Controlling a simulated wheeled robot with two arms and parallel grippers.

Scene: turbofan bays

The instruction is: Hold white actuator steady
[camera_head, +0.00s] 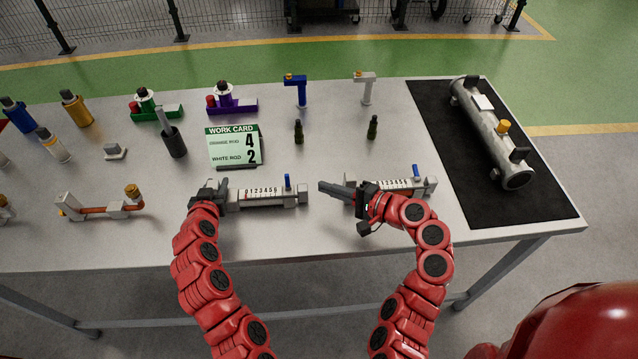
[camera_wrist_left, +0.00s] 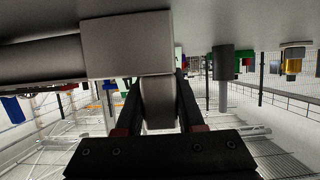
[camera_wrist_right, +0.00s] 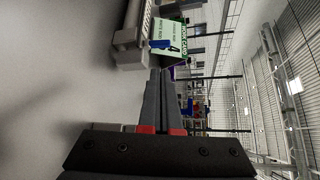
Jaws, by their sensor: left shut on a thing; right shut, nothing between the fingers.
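Two pale grey-white actuators with number scales and blue levers lie near the table's front edge. My left gripper (camera_head: 217,193) is shut on the left end of the left actuator (camera_head: 265,197). In the left wrist view its fingers (camera_wrist_left: 158,95) close around a rounded grey end piece (camera_wrist_left: 157,110) beside a grey block (camera_wrist_left: 127,45). My right gripper (camera_head: 335,189) is shut and empty, pointing left between the actuators. My right arm partly hides the right actuator (camera_head: 418,186). In the right wrist view the closed fingers (camera_wrist_right: 165,80) are close to the left actuator's blue-lever end (camera_wrist_right: 130,50).
A green work card (camera_head: 233,146) reads orange rod 4, white rod 2. An actuator with an orange rod (camera_head: 100,209) lies at the left. A large grey cylinder (camera_head: 492,135) lies on a black mat (camera_head: 520,197) at the right. Two dark small pegs (camera_head: 298,132) stand mid-table.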

